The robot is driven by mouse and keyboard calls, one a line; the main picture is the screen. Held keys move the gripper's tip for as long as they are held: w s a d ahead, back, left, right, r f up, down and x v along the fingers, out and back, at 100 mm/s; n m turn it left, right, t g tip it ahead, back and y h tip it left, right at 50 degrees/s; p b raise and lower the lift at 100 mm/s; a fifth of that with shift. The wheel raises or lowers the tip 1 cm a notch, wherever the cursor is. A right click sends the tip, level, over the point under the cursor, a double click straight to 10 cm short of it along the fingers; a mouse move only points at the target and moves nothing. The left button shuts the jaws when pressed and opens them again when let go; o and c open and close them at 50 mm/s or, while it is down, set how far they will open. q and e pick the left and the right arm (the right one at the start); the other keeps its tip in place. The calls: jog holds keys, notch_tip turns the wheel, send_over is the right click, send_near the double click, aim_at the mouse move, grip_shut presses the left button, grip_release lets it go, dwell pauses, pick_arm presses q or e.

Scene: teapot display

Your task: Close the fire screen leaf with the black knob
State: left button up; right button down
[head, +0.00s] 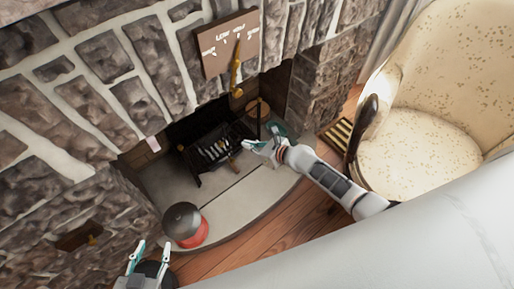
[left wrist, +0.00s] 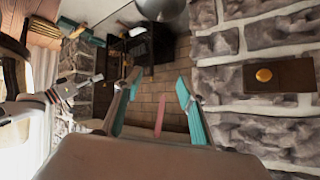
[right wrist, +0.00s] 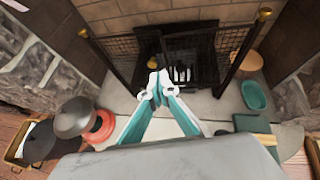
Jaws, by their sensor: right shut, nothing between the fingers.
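In the right wrist view, a dark mesh fire screen leaf (right wrist: 119,48) stands at the left of the fireplace opening and another mesh leaf (right wrist: 229,42) stands angled at the right. I cannot make out for sure which leaf carries the black knob. My right gripper (right wrist: 157,88) is shut and empty, in front of the grate, between the two leaves. In the head view it (head: 258,146) hovers near the hearth's right part. My left gripper (left wrist: 156,92) is open and empty; in the head view it (head: 149,254) is low at the left, away from the screen.
A grate (head: 212,150) sits in the fireplace. A round grey and red pot (head: 184,226) stands on the pale hearth (head: 240,198). A teal dish (right wrist: 254,96) lies at the hearth's right. A cream armchair (head: 420,135) stands at the right. A sign (head: 228,42) hangs above.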

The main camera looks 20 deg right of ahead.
jog(key=p+v, duration=0.1)
jog(key=v, duration=0.2)
jog(key=m+t+b, duration=0.1)
jog(key=t+b, duration=0.2)
jog(key=b, duration=1.1)
send_near(230, 129)
notch_tip(230, 129, down, 3)
jog(key=w+a, duration=0.1)
jog(key=w, duration=0.1)
jog(key=shift+w+a+r, duration=0.1)
jog(key=shift+w+a, duration=0.2)
jog(key=shift+w, duration=0.25)
jog(key=shift+w+a+r, duration=0.1)
jog(key=shift+w+a, duration=0.2)
jog(key=shift+w, duration=0.25)
jog(key=shift+w+a+r, duration=0.1)
jog(key=shift+w+a, duration=0.1)
jog(key=shift+w, duration=0.35)
pick_arm(q)
jog(key=w+d+r+n+t+h, duration=0.1)
jog(key=w+d+r+n+h, duration=0.1)
jog(key=d, duration=0.6)
jog(key=shift+w+d+r+t, duration=0.2)
jog(key=shift+w+r+t, duration=0.2)
jog(key=shift+w+r, duration=0.25)
pick_arm(e)
jog(key=shift+w+r, duration=0.1)
